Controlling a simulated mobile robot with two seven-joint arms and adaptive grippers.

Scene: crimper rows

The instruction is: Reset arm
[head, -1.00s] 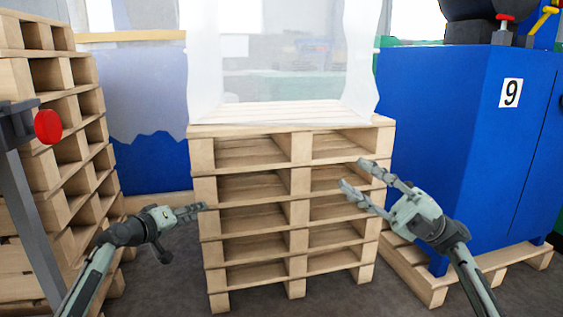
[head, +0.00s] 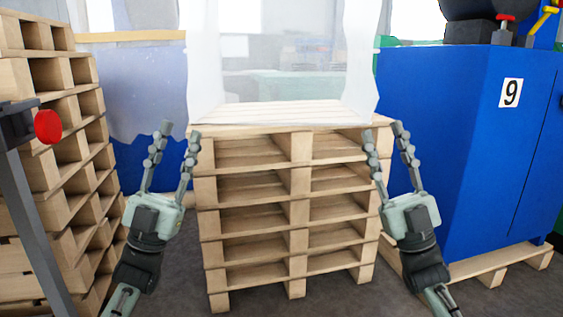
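My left gripper (head: 180,132) is open and empty, its two fingers pointing up at the left edge of the middle pallet stack. My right gripper (head: 383,129) is open and empty, its fingers pointing up at the right edge of the same stack. Both arms come up from the bottom of the head view, at about equal height. Nothing lies between the fingers of either gripper.
A stack of wooden pallets (head: 298,183) stands in the middle, with a translucent sheet (head: 280,60) above it. More pallets (head: 65,130) are stacked at left beside a red button (head: 47,127) on a post. A blue cabinet (head: 450,150) marked 9 stands at right.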

